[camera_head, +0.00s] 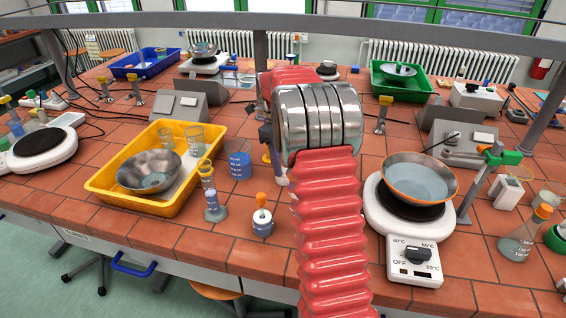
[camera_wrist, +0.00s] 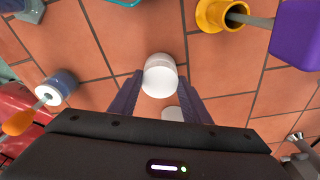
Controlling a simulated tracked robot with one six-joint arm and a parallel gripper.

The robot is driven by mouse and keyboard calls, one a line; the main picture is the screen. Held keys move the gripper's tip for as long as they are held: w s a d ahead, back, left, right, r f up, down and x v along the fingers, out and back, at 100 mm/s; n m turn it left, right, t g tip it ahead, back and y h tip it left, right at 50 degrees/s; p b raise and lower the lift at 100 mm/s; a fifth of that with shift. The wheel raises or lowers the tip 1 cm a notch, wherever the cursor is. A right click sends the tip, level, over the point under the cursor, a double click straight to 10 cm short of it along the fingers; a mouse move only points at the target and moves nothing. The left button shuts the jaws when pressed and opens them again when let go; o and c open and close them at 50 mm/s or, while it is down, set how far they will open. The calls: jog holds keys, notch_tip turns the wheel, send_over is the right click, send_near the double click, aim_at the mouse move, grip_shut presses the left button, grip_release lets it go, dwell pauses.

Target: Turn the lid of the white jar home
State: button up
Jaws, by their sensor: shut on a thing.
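In the wrist view, the white jar (camera_wrist: 160,64) stands on the tiles, seen from almost straight above. The bright round white lid (camera_wrist: 158,82) faces the camera, and the seam between lid and jar is hard to make out. My gripper (camera_wrist: 160,78) has one dark finger on each side of this white piece and is shut on it, at the lid as far as I can see. In the head view my red arm covers the gripper and most of that spot.
A second white object (camera_wrist: 172,113) is partly hidden by my gripper body. The yellow tray (camera_head: 100,183) lies further left, and a hotplate (camera_head: 415,258) with a pan (camera_head: 420,180) stands right.

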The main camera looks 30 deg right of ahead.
jog(key=shift+f+m, duration=0.1)
jog(key=shift+m, duration=0.5)
jog(key=o, duration=1.8)
jog(key=shift+c, duration=0.2)
jog(key=shift+r, duration=3.6)
